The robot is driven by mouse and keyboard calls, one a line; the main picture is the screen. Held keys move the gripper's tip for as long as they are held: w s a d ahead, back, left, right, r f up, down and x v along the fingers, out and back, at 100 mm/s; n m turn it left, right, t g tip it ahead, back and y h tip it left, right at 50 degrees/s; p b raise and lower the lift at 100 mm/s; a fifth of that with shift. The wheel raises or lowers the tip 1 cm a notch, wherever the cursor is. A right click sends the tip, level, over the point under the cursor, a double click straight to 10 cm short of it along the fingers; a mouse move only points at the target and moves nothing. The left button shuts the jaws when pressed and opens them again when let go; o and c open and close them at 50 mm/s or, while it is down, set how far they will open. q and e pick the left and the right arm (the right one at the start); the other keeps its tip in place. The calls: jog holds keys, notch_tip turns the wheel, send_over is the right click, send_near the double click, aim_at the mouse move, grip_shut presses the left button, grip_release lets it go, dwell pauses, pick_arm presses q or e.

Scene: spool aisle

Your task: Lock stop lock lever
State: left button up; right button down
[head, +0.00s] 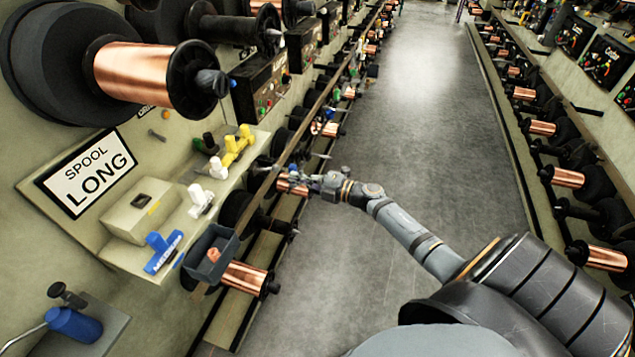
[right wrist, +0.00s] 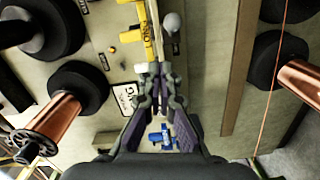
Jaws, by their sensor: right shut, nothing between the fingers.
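Coloured lever-like parts stand on the pale shelf (head: 104,246) at left in the head view: a blue one (head: 163,252), a white one (head: 200,199), a yellow one (head: 237,148) and small dark and white ones. I cannot tell which is the stop lock lever. My right gripper (head: 291,181) is right of the shelf, over the copper spools. In the right wrist view its fingertips (right wrist: 156,72) are together and empty. A yellow part (right wrist: 153,35) shows just beyond the tips and a blue part (right wrist: 161,138) between the finger bases; contact is unclear. My left gripper is out of view.
A large copper spool (head: 133,70) sticks out from the wall above the "SPOOL LONG" sign (head: 86,172). A grey bin (head: 210,253) and a lower spool (head: 246,278) edge the shelf. Spool rows line both sides. The aisle floor (head: 420,100) is clear.

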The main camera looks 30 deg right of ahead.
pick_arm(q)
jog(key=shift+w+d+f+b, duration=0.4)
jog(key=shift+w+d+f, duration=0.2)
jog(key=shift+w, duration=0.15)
pick_arm(e)
jog(key=s+d, duration=0.2)
jog(key=d, duration=0.5)
jog(key=shift+f, duration=0.45)
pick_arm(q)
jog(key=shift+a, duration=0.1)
pick_arm(e)
jog(key=shift+s, duration=0.1)
